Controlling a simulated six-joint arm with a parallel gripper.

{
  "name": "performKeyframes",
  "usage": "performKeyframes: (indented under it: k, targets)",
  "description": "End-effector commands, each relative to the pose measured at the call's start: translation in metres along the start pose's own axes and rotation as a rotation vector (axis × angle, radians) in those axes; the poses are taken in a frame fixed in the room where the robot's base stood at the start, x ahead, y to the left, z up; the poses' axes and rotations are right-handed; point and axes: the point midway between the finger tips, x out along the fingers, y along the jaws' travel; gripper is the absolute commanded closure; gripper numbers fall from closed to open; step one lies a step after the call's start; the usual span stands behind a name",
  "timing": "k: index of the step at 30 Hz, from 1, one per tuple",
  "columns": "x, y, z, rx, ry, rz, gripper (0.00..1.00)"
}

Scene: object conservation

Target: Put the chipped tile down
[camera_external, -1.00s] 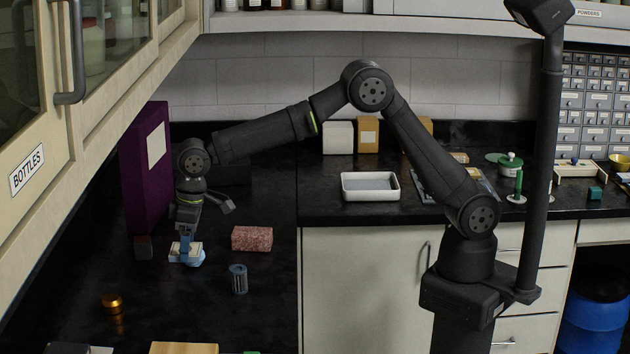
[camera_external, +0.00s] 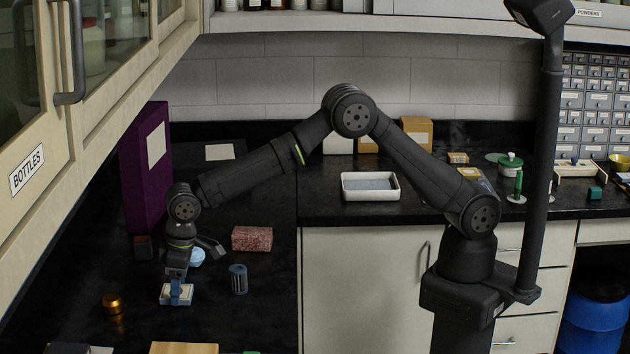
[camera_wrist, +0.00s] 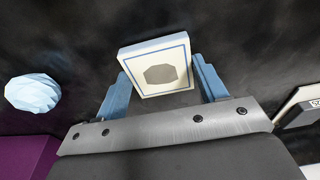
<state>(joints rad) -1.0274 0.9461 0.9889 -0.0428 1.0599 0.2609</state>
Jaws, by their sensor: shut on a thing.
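The chipped tile (camera_wrist: 160,48) is a thick white square with a blue border line and a grey irregular patch in its middle. It also shows low over the dark counter in the external view (camera_external: 177,292). My gripper (camera_wrist: 158,85) is shut on it, with one blue finger against each side; in the external view the gripper (camera_external: 176,295) points down at the counter. The tile looks slightly tilted in the wrist view. I cannot tell whether its underside touches the counter.
A pale blue faceted lump (camera_external: 197,257) lies just behind the tile. A ribbed blue cylinder (camera_external: 238,280) and a pink block (camera_external: 252,238) stand to the right. A brass weight (camera_external: 112,304) is at left, a purple box (camera_external: 146,170) behind.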

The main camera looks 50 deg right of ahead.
Motion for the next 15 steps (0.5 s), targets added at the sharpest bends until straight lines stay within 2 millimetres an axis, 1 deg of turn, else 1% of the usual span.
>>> performKeyframes:
  k: [4,5,7,8,15]
  targets:
    - [0.0034,0.0001,0.0006,0.000,-0.001,0.000,0.62]
    - [0.0031,0.0001,0.0006,0.000,-0.001,0.000,0.29]
    - [0.0029,0.0001,0.0006,0.000,-0.001,0.000,0.15]
    - [0.0029,0.0001,0.0005,0.000,0.000,0.000,0.13]
    - [0.0026,0.0001,0.0004,0.000,0.000,0.000,0.13]
